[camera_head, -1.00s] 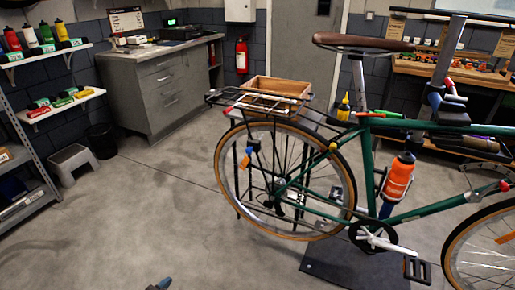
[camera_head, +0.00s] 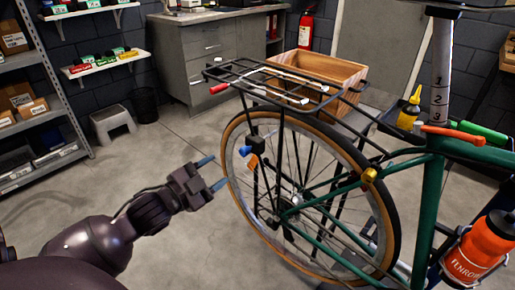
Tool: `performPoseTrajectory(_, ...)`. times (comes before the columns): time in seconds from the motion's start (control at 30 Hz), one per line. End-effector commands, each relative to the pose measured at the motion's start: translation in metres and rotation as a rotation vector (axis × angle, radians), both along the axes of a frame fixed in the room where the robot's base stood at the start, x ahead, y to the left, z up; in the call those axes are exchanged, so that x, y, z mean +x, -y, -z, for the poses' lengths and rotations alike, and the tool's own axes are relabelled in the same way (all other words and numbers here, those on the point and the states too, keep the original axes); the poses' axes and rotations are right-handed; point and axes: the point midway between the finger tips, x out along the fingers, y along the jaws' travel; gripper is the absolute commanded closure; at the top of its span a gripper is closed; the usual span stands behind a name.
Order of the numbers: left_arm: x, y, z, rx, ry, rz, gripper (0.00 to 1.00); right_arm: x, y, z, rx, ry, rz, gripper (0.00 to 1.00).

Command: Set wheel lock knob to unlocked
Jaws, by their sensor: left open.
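The green bicycle's rear wheel (camera_head: 226,165) stands at the centre right. A small black fitting with a blue end (camera_head: 246,151) sits by the rim at the wheel's left, with an orange piece (camera_head: 253,161) just below it. A yellow knob (camera_head: 369,176) sits on the frame stay at the wheel's right. I cannot tell which of these is the wheel lock knob, nor its setting. My left gripper (camera_head: 212,172) is open and empty, its blue-tipped fingers pointing right toward the wheel's left edge, apart from the small fitting. My right gripper is not in view.
A black rear rack (camera_head: 285,85) juts out above the wheel, near a wooden box (camera_head: 322,75). An orange bottle (camera_head: 482,250) is on the frame. A yellow bottle (camera_head: 409,111) stands behind. A grey stool (camera_head: 113,124) and shelves are at left. The floor left of the wheel is clear.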

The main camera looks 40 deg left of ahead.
Motion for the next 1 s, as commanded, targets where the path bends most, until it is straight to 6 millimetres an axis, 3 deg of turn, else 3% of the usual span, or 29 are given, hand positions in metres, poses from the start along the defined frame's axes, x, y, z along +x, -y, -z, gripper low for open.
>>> performPoseTrajectory(0.27, 0.029, 0.002, 0.001, 0.0, -0.001, 0.001, 0.47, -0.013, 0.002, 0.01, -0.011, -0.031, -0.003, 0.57)
performPoseTrajectory(0.7, 0.087, 0.007, 0.002, -0.001, -0.003, 0.0, 0.47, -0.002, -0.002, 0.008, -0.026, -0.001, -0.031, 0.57)
performPoseTrajectory(1.0, 0.104, 0.008, 0.001, -0.001, -0.001, 0.0, 0.47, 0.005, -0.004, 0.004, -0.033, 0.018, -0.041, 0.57)
